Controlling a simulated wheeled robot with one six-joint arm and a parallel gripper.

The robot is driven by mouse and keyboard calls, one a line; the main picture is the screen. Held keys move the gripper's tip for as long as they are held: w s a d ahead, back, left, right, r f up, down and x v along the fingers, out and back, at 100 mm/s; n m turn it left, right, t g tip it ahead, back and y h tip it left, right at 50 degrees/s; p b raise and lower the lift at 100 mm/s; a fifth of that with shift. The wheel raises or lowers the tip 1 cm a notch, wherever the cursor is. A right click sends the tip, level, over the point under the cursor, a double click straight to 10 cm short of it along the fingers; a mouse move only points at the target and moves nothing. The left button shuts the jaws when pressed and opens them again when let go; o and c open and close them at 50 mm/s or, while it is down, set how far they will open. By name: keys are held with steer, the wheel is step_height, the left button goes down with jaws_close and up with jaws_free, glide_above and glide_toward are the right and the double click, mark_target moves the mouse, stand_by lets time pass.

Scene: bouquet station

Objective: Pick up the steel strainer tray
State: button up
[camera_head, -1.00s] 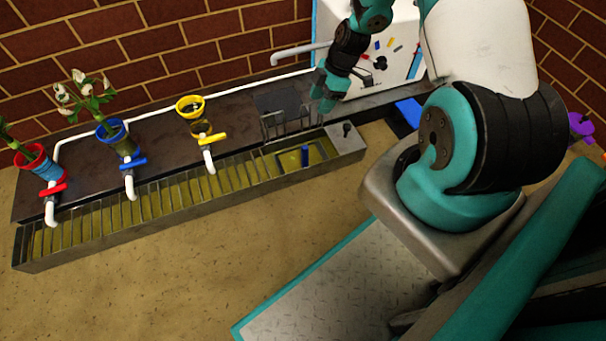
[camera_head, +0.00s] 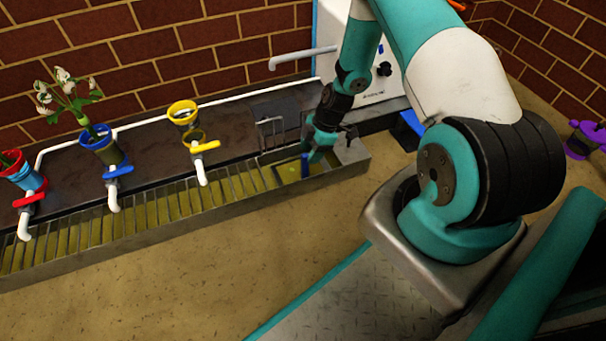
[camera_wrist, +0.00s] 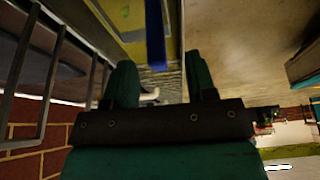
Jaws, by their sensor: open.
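The steel strainer tray (camera_head: 283,184) sits in the right end of the long trough, with yellow showing inside it. Its blue upright handle (camera_head: 305,167) stands inside the tray. My gripper (camera_head: 322,150) points down over the tray, close to the handle. In the wrist view, the fingers of my gripper (camera_wrist: 162,70) are apart, with the blue handle (camera_wrist: 155,35) showing in line with the gap between them. I cannot tell whether the fingers touch the handle.
A grey metal rack (camera_head: 270,125) stands just behind the tray. Yellow (camera_head: 184,113), blue (camera_head: 103,145) and red (camera_head: 22,172) ringed cups with taps stand along the trough (camera_head: 130,235). A white panel box (camera_head: 345,75) is behind my arm. Floor in front is clear.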

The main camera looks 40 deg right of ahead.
mark_target(302, 165)
steer(key=b+x, duration=0.4)
steer(key=x, duration=0.1)
steer(key=shift+w+a, duration=0.15)
steer(key=shift+w, duration=0.05)
steer(key=shift+r, duration=0.1)
steer(key=shift+c, duration=0.5)
jaws_close()
